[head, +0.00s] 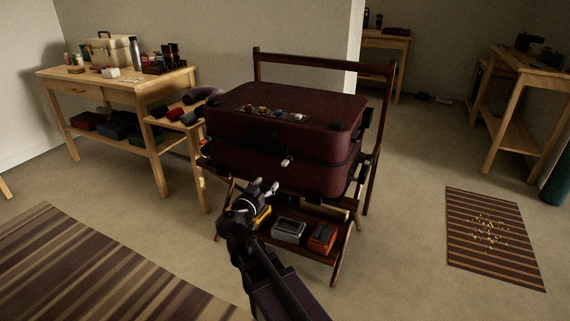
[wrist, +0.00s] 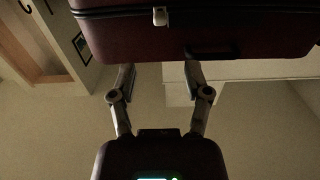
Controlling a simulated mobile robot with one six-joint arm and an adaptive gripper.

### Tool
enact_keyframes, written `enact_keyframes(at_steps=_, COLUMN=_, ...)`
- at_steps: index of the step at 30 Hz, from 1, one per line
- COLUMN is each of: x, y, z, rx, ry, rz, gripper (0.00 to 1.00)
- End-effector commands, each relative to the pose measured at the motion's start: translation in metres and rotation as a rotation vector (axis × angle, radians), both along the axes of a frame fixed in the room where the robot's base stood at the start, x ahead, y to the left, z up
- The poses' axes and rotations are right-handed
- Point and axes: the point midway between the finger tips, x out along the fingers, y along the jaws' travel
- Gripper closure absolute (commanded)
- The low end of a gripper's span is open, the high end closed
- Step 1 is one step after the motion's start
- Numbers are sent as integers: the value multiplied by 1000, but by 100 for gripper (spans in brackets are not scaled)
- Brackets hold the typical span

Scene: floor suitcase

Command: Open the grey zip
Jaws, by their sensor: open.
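A dark maroon suitcase (head: 245,128) lies closed on a wooden rack. A dark zip line runs around its side, with a small pale grey zip pull (head: 286,161) on the front face. The pull also shows in the wrist view (wrist: 160,16), at the top centre on the suitcase's dark band. My gripper (head: 267,186) is in front of the suitcase, below and a little left of the pull in the head view. In the wrist view my gripper (wrist: 159,75) has its two fingers spread with nothing between them. The fingers are apart from the pull.
Small items (head: 272,111) lie on the suitcase lid. The rack's lower shelf (head: 300,250) holds a grey box (head: 288,229) and an orange box (head: 322,238). A wooden table (head: 150,82) stands at the left. A striped mat (head: 470,255) lies on the floor at the right.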

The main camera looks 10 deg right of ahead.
Motion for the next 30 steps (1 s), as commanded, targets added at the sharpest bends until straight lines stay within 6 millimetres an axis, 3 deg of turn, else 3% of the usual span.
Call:
enact_keyframes(at_steps=8, x=18, y=-11, z=0, rx=1, ry=1, rz=-1, gripper=37)
enact_keyframes(at_steps=30, x=102, y=-71, z=0, rx=0, ry=1, rz=0, gripper=37)
